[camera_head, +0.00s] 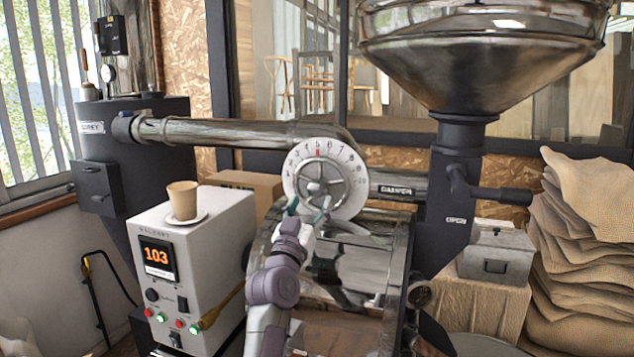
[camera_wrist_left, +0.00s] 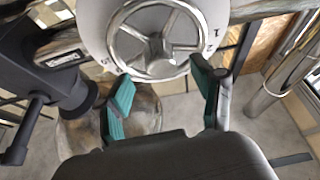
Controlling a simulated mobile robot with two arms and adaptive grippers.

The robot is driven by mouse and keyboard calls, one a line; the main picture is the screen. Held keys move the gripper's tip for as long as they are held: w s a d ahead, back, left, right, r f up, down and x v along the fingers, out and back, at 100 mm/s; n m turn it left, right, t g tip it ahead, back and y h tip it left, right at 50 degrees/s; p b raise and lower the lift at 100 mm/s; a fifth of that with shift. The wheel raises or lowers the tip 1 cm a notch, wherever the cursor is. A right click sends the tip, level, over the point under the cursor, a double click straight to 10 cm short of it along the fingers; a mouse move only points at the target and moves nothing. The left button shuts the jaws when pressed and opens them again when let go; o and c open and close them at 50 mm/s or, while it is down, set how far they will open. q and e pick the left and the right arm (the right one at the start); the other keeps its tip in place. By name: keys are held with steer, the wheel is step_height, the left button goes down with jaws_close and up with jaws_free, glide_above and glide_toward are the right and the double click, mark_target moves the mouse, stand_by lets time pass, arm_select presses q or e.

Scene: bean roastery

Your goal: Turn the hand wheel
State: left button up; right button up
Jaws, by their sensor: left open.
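The hand wheel (camera_head: 319,182) is a silver spoked wheel in the middle of a round white numbered dial (camera_head: 341,156) on the roaster pipe. In the left wrist view the hand wheel (camera_wrist_left: 157,40) shows at the top centre, with its rim and spokes in clear sight. My left gripper (camera_head: 309,206) is at the lower edge of the dial, in front of the wheel. In the left wrist view the green-padded fingers of my left gripper (camera_wrist_left: 163,92) are spread apart below the wheel, with nothing between them. My right gripper is in neither view.
A steel hopper (camera_head: 480,60) hangs at upper right. A black handle (camera_head: 500,195) juts out right of the dial. Sacks (camera_head: 585,240) are piled at far right.

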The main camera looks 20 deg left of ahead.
mark_target(315, 194)
arm_select(q)
steer(key=shift+p+x, duration=0.6)
steer(key=shift+x, duration=2.1)
jaws_close()
